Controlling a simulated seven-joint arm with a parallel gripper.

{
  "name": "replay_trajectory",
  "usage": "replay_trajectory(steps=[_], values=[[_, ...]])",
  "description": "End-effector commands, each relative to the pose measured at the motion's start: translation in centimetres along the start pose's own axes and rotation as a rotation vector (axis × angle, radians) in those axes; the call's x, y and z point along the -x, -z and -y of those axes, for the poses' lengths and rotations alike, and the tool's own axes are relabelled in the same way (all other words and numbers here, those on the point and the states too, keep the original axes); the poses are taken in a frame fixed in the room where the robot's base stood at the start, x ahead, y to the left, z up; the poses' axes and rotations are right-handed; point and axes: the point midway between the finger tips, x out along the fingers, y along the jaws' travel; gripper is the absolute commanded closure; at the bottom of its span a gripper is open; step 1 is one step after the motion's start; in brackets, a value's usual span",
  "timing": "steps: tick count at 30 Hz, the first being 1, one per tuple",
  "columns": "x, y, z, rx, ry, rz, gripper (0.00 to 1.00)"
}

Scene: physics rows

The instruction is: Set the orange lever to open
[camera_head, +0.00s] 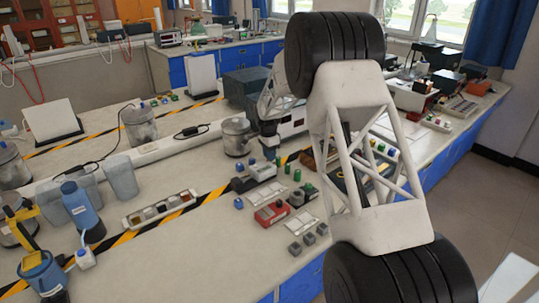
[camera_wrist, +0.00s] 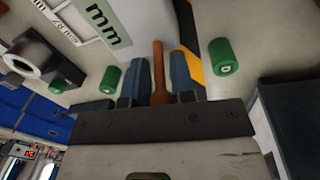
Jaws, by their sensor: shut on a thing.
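In the wrist view an orange-brown bar, which looks like the orange lever (camera_wrist: 158,58), stands between the two blue-grey fingers of my gripper (camera_wrist: 160,72). The fingers are closed about the bar, one on each side. The bar's lower end runs down to the dark gripper body. The lever's pivot and any open or closed marking cannot be made out. In the head view my arm covers much of the right-hand bench, and I cannot make out the lever or fingertips clearly there.
In the wrist view green cylinders (camera_wrist: 222,57) stand on both sides, with a dark block bearing a white ring (camera_wrist: 28,62) at left. In the head view a red box (camera_head: 271,213), small grey blocks (camera_head: 309,239) and a metal pot (camera_head: 235,137) crowd the bench.

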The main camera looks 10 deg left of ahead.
Motion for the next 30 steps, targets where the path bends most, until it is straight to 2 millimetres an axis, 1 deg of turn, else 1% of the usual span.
replay_trajectory(steps=[11, 30], values=[[0.3, -0.7, -0.1, -0.009, 0.027, -0.144, 1.00], [0.4, -2.5, -0.4, -0.042, 0.104, -0.556, 1.00]])
